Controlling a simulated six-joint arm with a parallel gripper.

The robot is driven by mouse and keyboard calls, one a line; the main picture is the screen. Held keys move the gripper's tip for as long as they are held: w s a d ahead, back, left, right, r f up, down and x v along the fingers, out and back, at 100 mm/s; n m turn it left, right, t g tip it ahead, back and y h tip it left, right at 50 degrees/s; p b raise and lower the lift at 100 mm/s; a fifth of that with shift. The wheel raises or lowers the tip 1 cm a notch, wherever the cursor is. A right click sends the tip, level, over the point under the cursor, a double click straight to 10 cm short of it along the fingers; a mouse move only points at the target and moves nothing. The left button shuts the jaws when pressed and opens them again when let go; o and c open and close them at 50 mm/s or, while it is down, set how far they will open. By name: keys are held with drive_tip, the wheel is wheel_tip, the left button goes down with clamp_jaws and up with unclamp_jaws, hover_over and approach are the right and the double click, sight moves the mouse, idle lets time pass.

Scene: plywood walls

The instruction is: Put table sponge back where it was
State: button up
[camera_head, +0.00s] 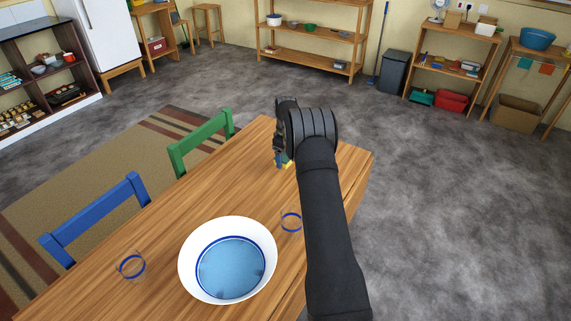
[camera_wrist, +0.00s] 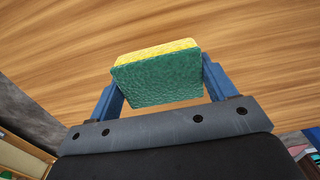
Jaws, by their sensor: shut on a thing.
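The sponge (camera_wrist: 158,79), green on one face and yellow on the other, is held between the two blue fingers of my gripper (camera_wrist: 160,85) in the wrist view. In the head view my gripper (camera_head: 282,162) is over the far part of the wooden table (camera_head: 150,235), and a bit of the sponge's yellow (camera_head: 288,164) shows beside the arm. The gripper is shut on the sponge. Wood grain fills the wrist view behind the sponge; I cannot tell whether the sponge touches the table.
A white bowl with a blue inside (camera_head: 228,262) stands on the near part of the table. One clear glass with a blue ring (camera_head: 131,265) is left of it, another (camera_head: 291,220) right of it, close to my arm. Blue (camera_head: 98,215) and green (camera_head: 202,143) chairs line the left edge.

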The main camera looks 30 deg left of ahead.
drive_tip(key=shift+f, duration=2.05)
drive_tip(key=shift+f, duration=0.2)
drive_tip(key=o, duration=1)
drive_tip(key=shift+c, duration=0.2)
drive_tip(key=shift+r, duration=0.1)
wheel_tip(320, 180, up, 12)
drive_tip(key=shift+r, duration=0.1)
